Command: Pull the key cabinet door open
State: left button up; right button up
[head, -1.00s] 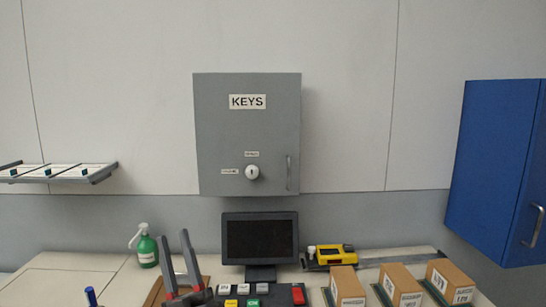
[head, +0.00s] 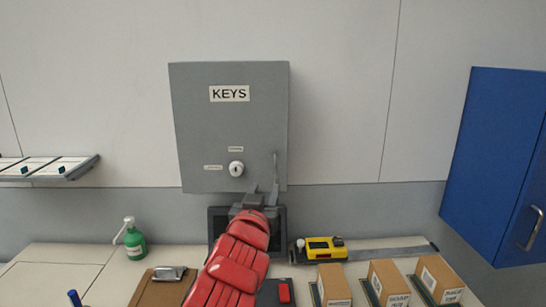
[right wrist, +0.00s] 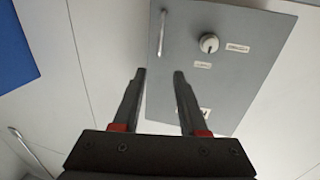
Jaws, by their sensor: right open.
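The grey key cabinet (head: 215,130), labelled KEYS, hangs on the wall with its door shut. It appears rotated in the right wrist view (right wrist: 240,60). The upright bar handle (head: 275,165) is near the door's lower right edge and also shows in the right wrist view (right wrist: 163,35). My right gripper (head: 265,188) is open and empty just below the handle. In the right wrist view its fingertips (right wrist: 158,72) point toward the handle, apart from it. My left gripper is out of view.
A dark monitor (head: 217,225) stands below the cabinet, partly hidden by my right arm. The bench holds a green bottle (head: 134,244), a clipboard (head: 155,290), a yellow device (head: 322,247) and several boxes. A blue cabinet (head: 490,165) hangs at right.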

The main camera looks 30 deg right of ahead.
aim_at(275, 164)
jog(key=p+x, duration=0.9)
jog(key=x, duration=0.4)
jog(key=shift+w+d+r+p, duration=0.15)
jog(key=shift+w+d+p, duration=0.1)
jog(key=shift+p, duration=0.1)
jog(key=shift+w+d, duration=0.3)
grip_shut()
dwell(0.7)
